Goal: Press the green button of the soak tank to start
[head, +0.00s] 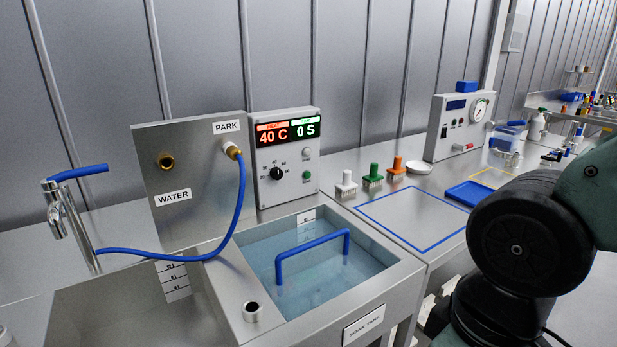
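The soak tank (400,282) is a steel basin of clear bluish water, labelled SOAK TANK on its front. Its control box (293,192) stands upright behind it. The box's display (287,132) reads 40 C in red and 0 S in green. Below the display are a black dial (277,173), a small pale knob or button (308,152) and a small green button (306,175) at the lower right. The button's face is uncovered. My arm fills the right side of the head view, apart from the box; my gripper is out of view.
A blue handle (312,251) rises from the tank's water. A blue hose (160,254) runs from the steel panel (190,212) left of the box. Brushes with white, green (373,175) and orange tops stand right of the box. The blue-outlined counter area (410,212) is clear.

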